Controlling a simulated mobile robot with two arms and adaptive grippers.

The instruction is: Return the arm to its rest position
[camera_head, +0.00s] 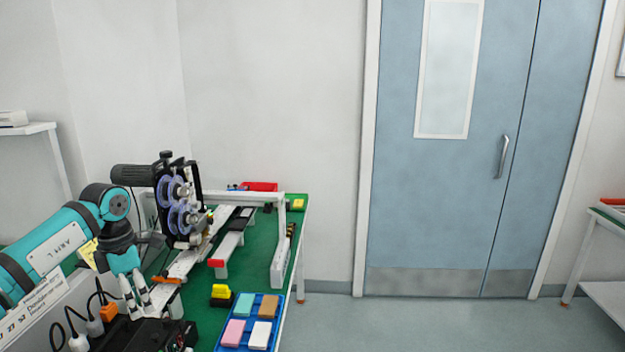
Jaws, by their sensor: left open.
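My left arm comes in from the left edge, teal and dark grey. Its left gripper (138,297) points down over the near left part of the green table (257,262). Its two pale fingers are apart, and I see nothing between them. My right gripper is not in view.
A machine with purple wheels (177,205) and a rail stands close beside my arm. A blue tray (271,347) holds several coloured blocks. A red bin (260,187) sits at the back. Blue doors (445,200) stand right, with clear floor (400,325) before them.

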